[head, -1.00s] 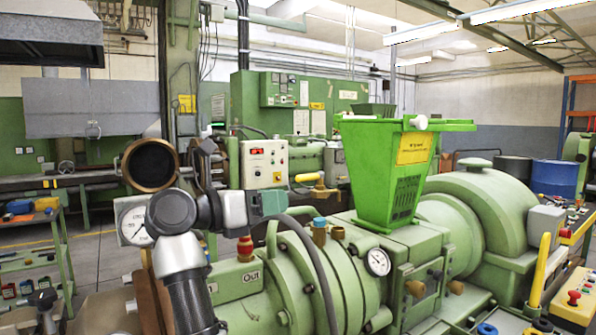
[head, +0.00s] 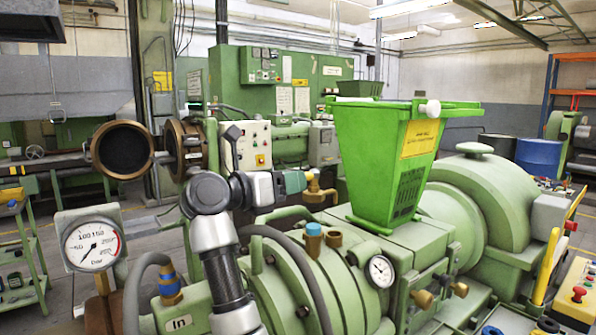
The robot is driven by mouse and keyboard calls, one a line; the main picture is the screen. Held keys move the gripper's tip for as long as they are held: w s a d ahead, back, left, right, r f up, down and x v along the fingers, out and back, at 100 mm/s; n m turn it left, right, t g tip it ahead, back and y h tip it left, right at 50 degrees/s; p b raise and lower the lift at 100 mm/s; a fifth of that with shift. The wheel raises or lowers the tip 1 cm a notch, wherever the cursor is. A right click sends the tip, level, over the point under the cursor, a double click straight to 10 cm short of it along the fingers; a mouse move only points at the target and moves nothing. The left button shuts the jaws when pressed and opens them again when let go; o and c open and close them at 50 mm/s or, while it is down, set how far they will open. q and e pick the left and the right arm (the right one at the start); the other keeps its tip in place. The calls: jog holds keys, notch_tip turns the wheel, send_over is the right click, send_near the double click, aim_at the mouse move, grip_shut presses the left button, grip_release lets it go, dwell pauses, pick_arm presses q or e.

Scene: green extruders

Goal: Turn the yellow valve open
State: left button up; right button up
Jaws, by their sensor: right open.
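My right gripper (head: 297,182) is at the end of the grey and white arm that rises from the bottom of the head view. It is seen from behind, at the valve's brass body and pipe (head: 318,190). The valve's yellow handle cannot be made out now; the gripper probably covers it. Whether the fingers touch the valve cannot be told. The right gripper is open. My left gripper is not in view.
A green hopper (head: 388,165) stands on the green extruder just right of the valve. A pressure gauge (head: 92,245) is at the lower left. A control box (head: 250,145) stands behind the arm. An upright yellow lever (head: 545,267) is at the far right.

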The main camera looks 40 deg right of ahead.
jog(key=shift+s+d, duration=0.15)
jog(key=shift+d, duration=1.1)
grip_shut()
